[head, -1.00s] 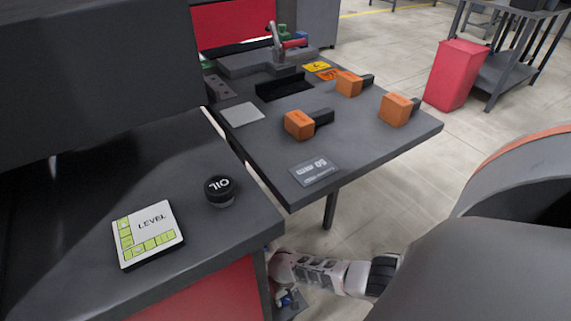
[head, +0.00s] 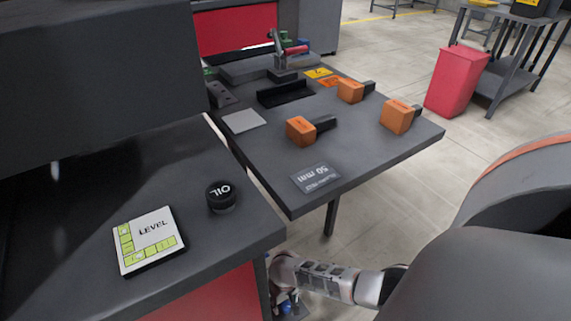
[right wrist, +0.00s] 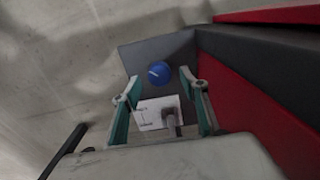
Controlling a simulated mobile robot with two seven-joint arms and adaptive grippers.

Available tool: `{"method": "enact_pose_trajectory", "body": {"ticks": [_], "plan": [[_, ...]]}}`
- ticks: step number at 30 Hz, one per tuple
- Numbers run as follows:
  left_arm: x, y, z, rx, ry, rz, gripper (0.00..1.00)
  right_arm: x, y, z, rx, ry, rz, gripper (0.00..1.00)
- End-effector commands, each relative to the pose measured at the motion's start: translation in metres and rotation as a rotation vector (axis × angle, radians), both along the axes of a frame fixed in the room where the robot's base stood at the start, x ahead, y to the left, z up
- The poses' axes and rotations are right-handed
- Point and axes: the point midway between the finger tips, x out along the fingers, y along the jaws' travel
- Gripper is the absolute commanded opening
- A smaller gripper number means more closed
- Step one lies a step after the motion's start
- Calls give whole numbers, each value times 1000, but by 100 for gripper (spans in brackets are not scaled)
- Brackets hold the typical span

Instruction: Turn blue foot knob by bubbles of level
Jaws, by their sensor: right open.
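The blue foot knob (right wrist: 159,73) has a pale line on its top and shows in the right wrist view, on a grey plate (right wrist: 150,52). My right gripper (right wrist: 163,103) is open, its two teal fingers spread, with the knob beyond and between their tips in the picture; no contact shows. In the head view that arm reaches down beside the table edge and its fingers are not clear. The white level (head: 152,229) lies on the dark table at left, with two yellow-green vials in an L. Its bubbles are too small to read surely. My left gripper is not in view.
A black OIL cap (head: 221,196) stands right of the level. A white label (right wrist: 158,113) and a grey post (right wrist: 172,124) lie between my fingers in the wrist view. A red and dark cabinet side (right wrist: 250,100) is close on the right. Orange blocks (head: 301,130) stand on the farther table.

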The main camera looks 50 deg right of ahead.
Motion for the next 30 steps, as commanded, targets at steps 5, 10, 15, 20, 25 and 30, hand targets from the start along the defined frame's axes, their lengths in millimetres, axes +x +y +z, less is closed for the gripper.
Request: {"method": "enact_pose_trajectory", "body": {"ticks": [5,10,15,20,25,30], "plan": [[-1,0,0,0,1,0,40,0,0,25,0,-2,1,44],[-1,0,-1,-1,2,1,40,0,0,51,1,-2,-1,44],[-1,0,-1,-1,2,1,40,0,0,75,2,-1,0,44],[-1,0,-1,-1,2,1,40,-1,0,89,0,1,0,44],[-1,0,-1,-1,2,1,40,-1,-1,94,-1,1,0,44],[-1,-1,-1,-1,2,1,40,-1,-1,94,-1,1,0,44]]}}
